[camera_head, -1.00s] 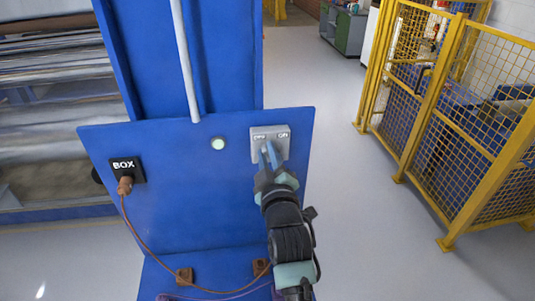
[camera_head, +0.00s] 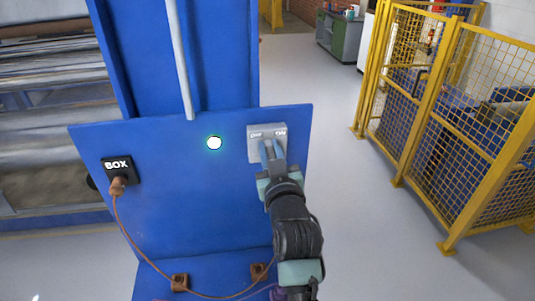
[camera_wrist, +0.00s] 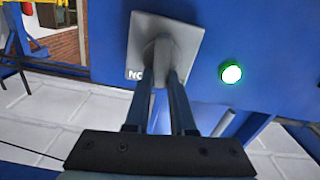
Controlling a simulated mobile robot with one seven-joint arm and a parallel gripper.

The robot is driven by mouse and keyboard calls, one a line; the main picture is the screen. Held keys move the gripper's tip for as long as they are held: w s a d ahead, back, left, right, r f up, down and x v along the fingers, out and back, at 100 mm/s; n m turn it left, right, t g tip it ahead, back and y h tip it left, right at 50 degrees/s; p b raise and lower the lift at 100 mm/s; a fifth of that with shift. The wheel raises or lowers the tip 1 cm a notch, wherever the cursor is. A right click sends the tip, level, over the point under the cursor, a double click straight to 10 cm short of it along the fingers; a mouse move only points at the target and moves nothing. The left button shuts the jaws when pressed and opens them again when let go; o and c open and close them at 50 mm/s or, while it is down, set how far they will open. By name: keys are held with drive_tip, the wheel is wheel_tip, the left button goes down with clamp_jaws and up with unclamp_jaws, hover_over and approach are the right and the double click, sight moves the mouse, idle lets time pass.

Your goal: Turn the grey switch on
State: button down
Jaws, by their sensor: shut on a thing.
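The grey switch (camera_head: 266,131) is a square plate marked OFF and ON on the right of the blue panel. My gripper (camera_head: 271,151) is at the plate, its two blue-grey fingers shut on the switch's knob. In the wrist view the switch plate (camera_wrist: 188,45) looks tilted, and my fingertips (camera_wrist: 158,72) sit on either side of the grey knob (camera_wrist: 156,50). The fingers and arm hide most of the knob in the head view. A round lamp (camera_head: 214,143) left of the switch glows white with a green rim; the lamp also shows in the wrist view (camera_wrist: 231,73).
The blue panel (camera_head: 190,200) carries a black BOX socket (camera_head: 117,168) with a brown plug and a hanging cable (camera_head: 135,240). A yellow mesh fence (camera_head: 470,120) stands at the right. Grey floor (camera_head: 350,200) is clear between.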

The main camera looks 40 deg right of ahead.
drive_tip(key=m, duration=0.3)
drive_tip(key=d+m, duration=0.1)
drive_tip(key=m, duration=0.2)
drive_tip(key=s+m, duration=0.1)
drive_tip(key=m, duration=0.3)
drive_tip(key=shift+d+f+b, duration=0.2)
drive_tip(key=shift+f+b, duration=0.15)
drive_tip(key=shift+m, duration=0.3)
drive_tip(key=c, duration=0.8)
unclamp_jaws()
drive_tip(key=shift+o, duration=0.2)
drive_tip(key=b+v, duration=0.3)
drive_tip(key=v, duration=1)
